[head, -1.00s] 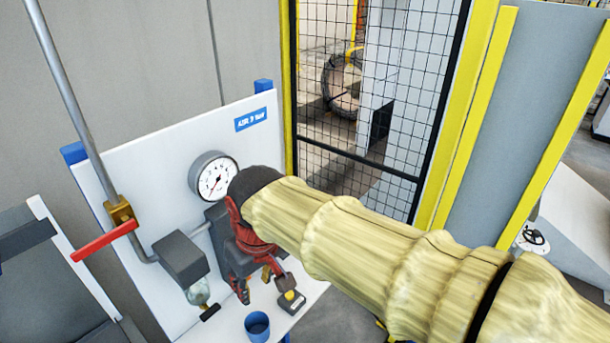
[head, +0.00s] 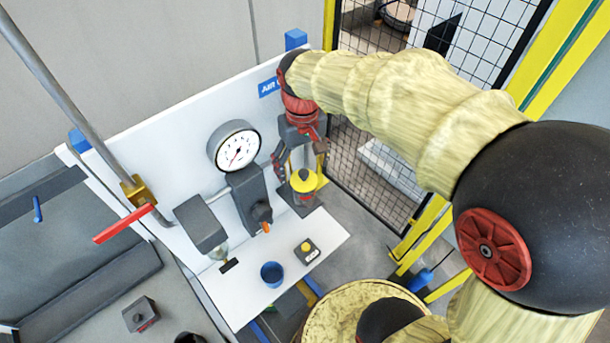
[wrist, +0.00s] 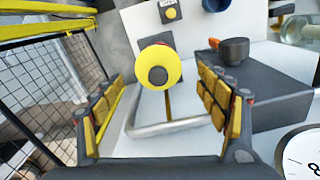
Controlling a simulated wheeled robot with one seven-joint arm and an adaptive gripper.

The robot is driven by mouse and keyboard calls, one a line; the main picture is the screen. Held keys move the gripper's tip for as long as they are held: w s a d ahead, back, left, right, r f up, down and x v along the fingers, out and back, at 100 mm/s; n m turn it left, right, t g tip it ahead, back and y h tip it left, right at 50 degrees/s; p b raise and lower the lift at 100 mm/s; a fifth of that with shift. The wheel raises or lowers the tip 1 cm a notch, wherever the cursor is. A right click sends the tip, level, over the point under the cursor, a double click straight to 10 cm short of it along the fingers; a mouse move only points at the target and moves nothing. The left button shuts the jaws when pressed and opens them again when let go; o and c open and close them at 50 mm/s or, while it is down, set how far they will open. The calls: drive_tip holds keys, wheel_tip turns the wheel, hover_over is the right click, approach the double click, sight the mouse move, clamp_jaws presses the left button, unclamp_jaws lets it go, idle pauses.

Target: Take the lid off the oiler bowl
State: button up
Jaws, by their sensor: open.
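The oiler bowl's lid appears to be the round yellow cap (head: 304,180) with a dark knob in its middle. It sits on the oiler at the right end of the white panel's air unit. The wrist view shows the yellow disc (wrist: 145,64) face-on, between my two fingers and beyond them. My gripper (head: 300,165) is open and points down above the lid, with a finger to each side. The fingers look apart from the lid. The bowl under the lid is mostly hidden.
The regulator (head: 247,198) and pressure gauge (head: 234,146) stand close left of the oiler. A blue cup (head: 271,273) and a small block with a yellow button (head: 307,251) lie on the white shelf (head: 240,300). Mesh fencing (head: 365,170) is close on the right.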

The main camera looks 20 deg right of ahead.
sight(303, 172)
drive_tip(key=shift+d+f, duration=0.15)
drive_tip(key=shift+f, duration=1.6)
drive_tip(key=shift+c, duration=1)
drive_tip(key=c, duration=0.9)
drive_tip(key=shift+r, duration=0.1)
drive_tip(key=shift+c, duration=0.2)
